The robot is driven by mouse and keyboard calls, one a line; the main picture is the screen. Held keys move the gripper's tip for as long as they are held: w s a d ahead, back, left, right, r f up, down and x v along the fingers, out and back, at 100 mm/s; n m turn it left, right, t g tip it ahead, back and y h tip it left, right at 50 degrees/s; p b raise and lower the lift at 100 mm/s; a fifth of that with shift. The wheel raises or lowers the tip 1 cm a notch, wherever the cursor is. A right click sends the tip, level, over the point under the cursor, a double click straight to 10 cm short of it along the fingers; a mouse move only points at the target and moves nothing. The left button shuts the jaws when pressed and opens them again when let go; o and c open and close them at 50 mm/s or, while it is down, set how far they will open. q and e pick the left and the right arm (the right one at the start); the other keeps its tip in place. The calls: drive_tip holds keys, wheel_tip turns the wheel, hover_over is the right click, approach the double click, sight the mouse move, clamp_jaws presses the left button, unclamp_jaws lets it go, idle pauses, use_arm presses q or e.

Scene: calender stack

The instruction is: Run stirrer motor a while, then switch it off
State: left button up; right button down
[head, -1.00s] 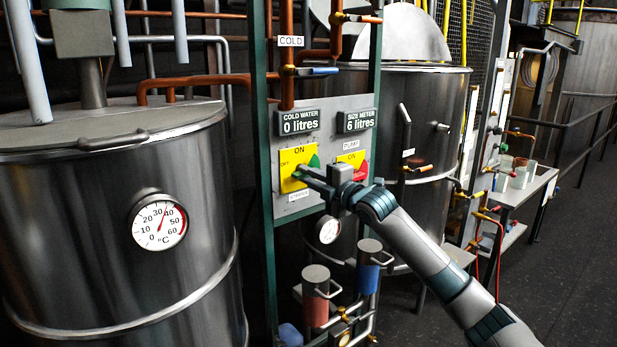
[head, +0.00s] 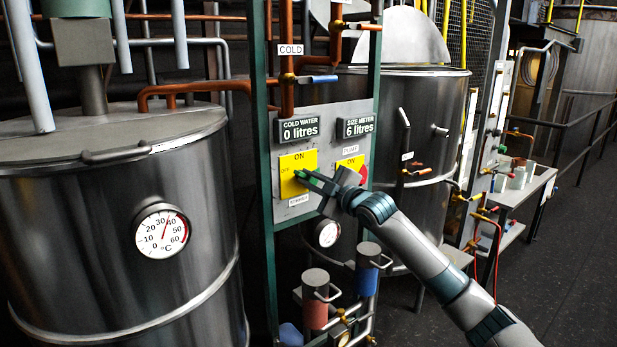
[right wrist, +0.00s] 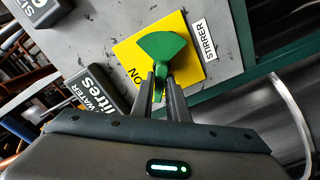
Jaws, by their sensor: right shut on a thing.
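The stirrer switch in the head view is a yellow plate (head: 291,161) marked ON at its top and OFF at its left. Its green rotary handle (right wrist: 162,45) shows clearly in the right wrist view, with a wide fan end and a narrow end. My right gripper (right wrist: 160,88) is shut on the narrow end. In the head view this gripper (head: 303,177) covers most of the handle, and the narrow end lies towards the OFF side. The STIRRER label (right wrist: 203,40) is beside the plate. My left gripper is not in view.
The pump switch (head: 350,162), a yellow plate with red on it, is close to the right, partly behind my right gripper. Litre displays (head: 299,128) are above. A steel tank with a dial (head: 161,230) stands left, and pipes and cylinders (head: 315,299) are below.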

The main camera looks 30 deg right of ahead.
drive_tip(key=shift+d+r+m+p, duration=0.15)
drive_tip(key=shift+m+p, duration=0.5)
drive_tip(key=shift+m, duration=1.15)
drive_tip(key=shift+d+m+p, duration=0.25)
drive_tip(key=shift+m+p, duration=0.35)
drive_tip(key=shift+m, duration=1.2)
drive_tip(key=shift+d+r+m+p, duration=0.15)
drive_tip(key=shift+m+p, duration=0.5)
drive_tip(key=shift+m, duration=1.15)
drive_tip(key=c, duration=1.7)
unclamp_jaws()
drive_tip(key=shift+d, duration=0.1)
drive_tip(key=shift+c, duration=0.2)
